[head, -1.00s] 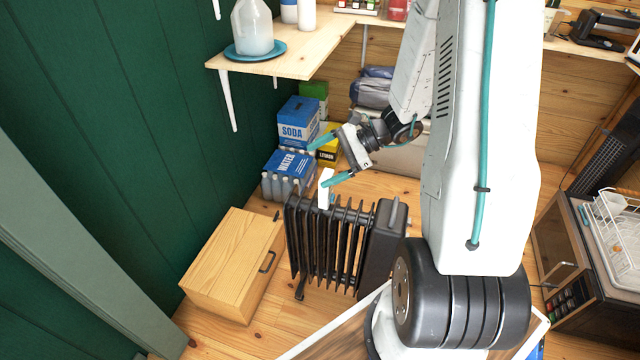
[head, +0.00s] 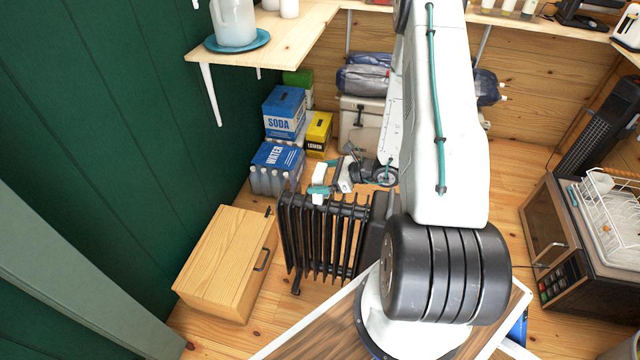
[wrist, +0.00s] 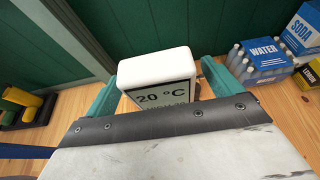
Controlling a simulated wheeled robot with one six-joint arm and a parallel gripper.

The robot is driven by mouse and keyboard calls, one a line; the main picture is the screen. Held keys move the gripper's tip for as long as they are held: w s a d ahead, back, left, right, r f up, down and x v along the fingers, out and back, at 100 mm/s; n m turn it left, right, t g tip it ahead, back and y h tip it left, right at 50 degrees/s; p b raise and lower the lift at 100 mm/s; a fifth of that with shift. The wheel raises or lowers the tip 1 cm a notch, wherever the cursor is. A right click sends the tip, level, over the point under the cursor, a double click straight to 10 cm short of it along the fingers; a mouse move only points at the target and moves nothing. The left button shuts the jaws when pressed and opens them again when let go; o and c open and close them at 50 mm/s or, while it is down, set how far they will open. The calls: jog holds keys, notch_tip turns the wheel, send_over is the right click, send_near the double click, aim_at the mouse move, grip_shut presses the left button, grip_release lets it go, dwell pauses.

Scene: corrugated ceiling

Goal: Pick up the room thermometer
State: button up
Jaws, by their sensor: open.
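The room thermometer (wrist: 157,72) is a white box with a display reading 20 °C, seen close in the wrist view. In the head view the thermometer (head: 319,197) is a small white upright block at the top of the black radiator (head: 325,235), near its left end. My gripper (wrist: 160,84) is open, with one teal finger on each side of the thermometer. I cannot tell whether either finger touches it. In the head view my gripper (head: 322,190) is level with the thermometer. The thermometer's lower part is hidden in the wrist view.
A wooden cabinet (head: 225,262) stands left of the radiator. Blue water (head: 277,168) and soda (head: 285,113) packs and a yellow lemon box (head: 318,133) are behind it. A wooden shelf (head: 275,50) is above, at the green wall. A microwave (head: 560,250) is at the right.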

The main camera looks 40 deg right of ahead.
jog(key=shift+x, duration=1.15)
jog(key=c, duration=1.1)
jog(key=shift+r, duration=0.1)
